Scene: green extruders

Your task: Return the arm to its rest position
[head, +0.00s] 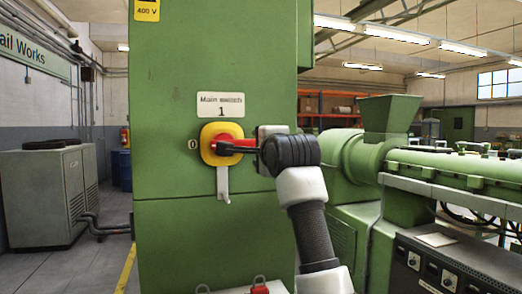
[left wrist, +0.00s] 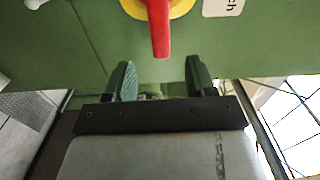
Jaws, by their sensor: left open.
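The main switch is on the front of the green cabinet (head: 165,235), with a yellow plate (head: 209,157) and a red handle (head: 222,146). The handle lies level and points right, with a "0" left of the plate and a "1" above it. My left gripper (head: 250,150) is just right of the handle, largely hidden behind my dark wrist. In the left wrist view its two fingers are spread, and the gripper (left wrist: 160,78) is open and empty. The red handle (left wrist: 159,30) shows ahead of the fingers, its end toward the gap. My right gripper is out of view.
A green extruder (head: 440,170) with a hopper (head: 391,115) stands right of the cabinet, close to my arm. A grey control box (head: 440,265) is at the lower right.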

